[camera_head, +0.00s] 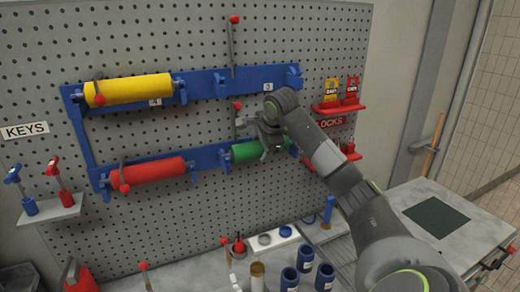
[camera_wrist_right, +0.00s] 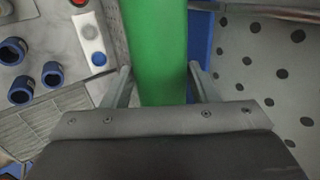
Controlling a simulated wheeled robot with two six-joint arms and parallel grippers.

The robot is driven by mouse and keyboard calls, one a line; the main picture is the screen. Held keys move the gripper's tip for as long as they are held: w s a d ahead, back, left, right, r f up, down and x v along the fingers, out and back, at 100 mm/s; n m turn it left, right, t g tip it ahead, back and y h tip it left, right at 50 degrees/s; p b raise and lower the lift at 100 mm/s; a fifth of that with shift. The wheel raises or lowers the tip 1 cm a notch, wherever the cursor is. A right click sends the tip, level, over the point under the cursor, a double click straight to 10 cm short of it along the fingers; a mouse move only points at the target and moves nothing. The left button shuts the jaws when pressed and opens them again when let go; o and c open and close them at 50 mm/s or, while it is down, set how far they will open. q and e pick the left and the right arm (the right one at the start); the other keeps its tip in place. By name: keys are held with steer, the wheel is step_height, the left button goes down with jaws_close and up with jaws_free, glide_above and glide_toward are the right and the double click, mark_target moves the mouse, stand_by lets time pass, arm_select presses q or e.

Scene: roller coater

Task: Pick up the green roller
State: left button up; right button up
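The green roller (camera_head: 245,152) sits in the lower right slot of the blue rack on the pegboard. My right gripper (camera_head: 269,143) is at the right part of this roller and hides some of it. In the right wrist view the green roller (camera_wrist_right: 158,50) runs between the two fingers of my right gripper (camera_wrist_right: 160,72), one finger on each side. The fingers are apart, with a thin gap beside the roller; firm contact does not show. My left gripper is not in view.
A yellow roller (camera_head: 130,89) and a red roller (camera_head: 150,172) hang on the blue rack (camera_head: 205,84). Red lock holders (camera_head: 338,105) are on the right. Blue cups (camera_head: 305,256) stand on the bench below. A grey table (camera_head: 405,195) is at the right.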

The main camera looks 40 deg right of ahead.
steer(key=c, duration=0.4)
steer(key=shift+r+b, duration=0.15)
steer(key=shift+b, duration=0.4)
step_height(320, 180, up, 7)
steer(key=b, duration=0.3)
steer(key=shift+s+a+b, duration=0.1)
steer(key=shift+b, duration=0.2)
steer(key=s+a+b, duration=0.3)
steer(key=s+b, duration=0.2)
steer(key=s, duration=0.4)
steer(key=s+a+b, duration=0.3)
steer(key=s+b, duration=0.1)
steer(key=s, duration=0.6)
steer(key=shift+d+r+p, duration=0.1)
steer(key=shift+r+p, duration=2.05)
steer(key=shift+p, duration=0.2)
